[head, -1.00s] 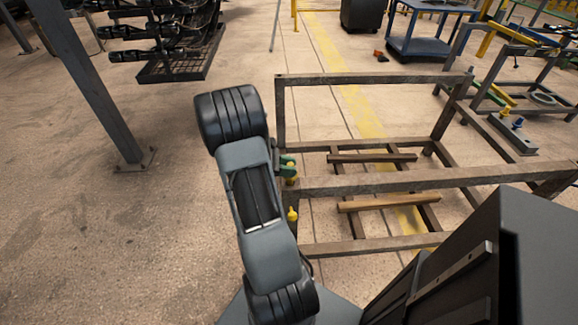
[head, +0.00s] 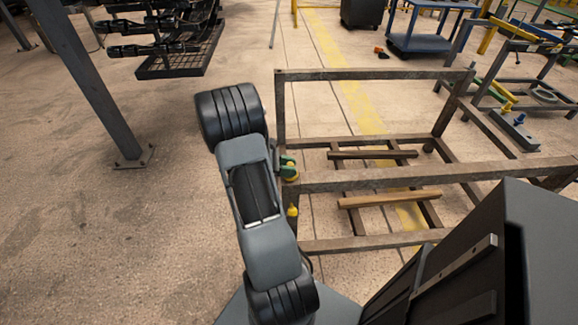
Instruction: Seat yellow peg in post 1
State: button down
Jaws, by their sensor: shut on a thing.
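My gripper (head: 288,167) shows only in part, as green finger-like pieces at the right side of my grey arm; the arm hides the rest. A yellow peg (head: 292,173) shows right at these pieces, and my gripper is shut on it. The peg is at the left end of the brown rack's (head: 420,180) near upper rail. Its lower end is not clear, so I cannot tell whether it touches the rail. A second yellow piece (head: 292,211) shows lower down, beside my arm; whether it is separate is unclear. I cannot make out post 1.
A grey block (head: 515,130) with a yellow and a blue piece on it lies on the floor at the right. A grey column (head: 85,85) and a black rack (head: 175,65) stand at the left. The floor left of my arm is clear.

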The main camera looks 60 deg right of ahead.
jog(key=shift+f+b, duration=0.4)
jog(key=shift+f, duration=0.3)
jog(key=c, duration=0.8)
grip_release()
jog(key=p+v, duration=0.1)
jog(key=v, duration=1.2)
jog(key=shift+w+a+r+p, duration=0.1)
jog(key=shift+w+a+p, duration=0.15)
jog(key=shift+w+p, duration=0.1)
